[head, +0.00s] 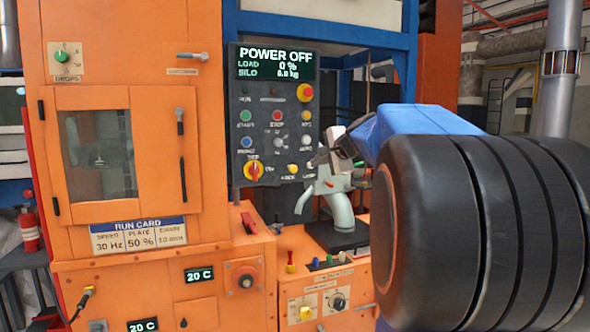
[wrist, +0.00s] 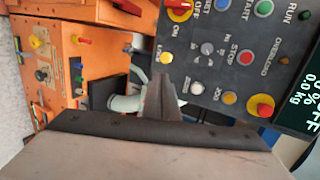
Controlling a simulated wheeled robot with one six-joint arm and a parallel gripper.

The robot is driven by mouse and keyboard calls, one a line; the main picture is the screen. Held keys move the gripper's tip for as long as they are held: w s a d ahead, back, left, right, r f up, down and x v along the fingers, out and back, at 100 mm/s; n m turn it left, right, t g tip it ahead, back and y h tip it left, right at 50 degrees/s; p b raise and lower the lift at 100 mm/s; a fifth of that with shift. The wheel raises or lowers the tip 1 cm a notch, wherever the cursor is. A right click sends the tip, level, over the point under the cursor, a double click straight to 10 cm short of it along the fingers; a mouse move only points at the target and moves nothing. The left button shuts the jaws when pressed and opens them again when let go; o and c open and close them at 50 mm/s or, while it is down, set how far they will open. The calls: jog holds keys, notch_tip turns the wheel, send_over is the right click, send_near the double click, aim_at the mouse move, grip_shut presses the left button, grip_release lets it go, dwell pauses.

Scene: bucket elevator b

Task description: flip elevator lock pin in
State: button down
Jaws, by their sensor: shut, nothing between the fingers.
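A dark control panel (head: 273,125) carries buttons and knobs under a display reading POWER OFF. A small yellow knob (head: 292,168) sits low on it, with a label that seems to read LOCK; it also shows in the wrist view (wrist: 166,57). I cannot tell for sure whether this is the lock pin or which way it is set. My gripper (head: 318,162) is at the panel's lower right, its tips just right of the yellow knob. In the wrist view my gripper (wrist: 164,92) is shut and empty; contact with the panel cannot be told.
A red-and-yellow rotary switch (head: 254,170) is left of the knob, and a red emergency button (head: 305,92) is at the panel's upper right. A pale curved pipe (head: 338,205) stands below my gripper. An orange console (head: 325,290) juts out lower down.

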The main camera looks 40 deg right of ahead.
dwell(0.3)
send_near(294, 170)
jog(key=x, duration=0.5)
jog(key=shift+d+f, duration=0.1)
jog(key=shift+w, duration=0.45)
jog(key=shift+w, duration=0.1)
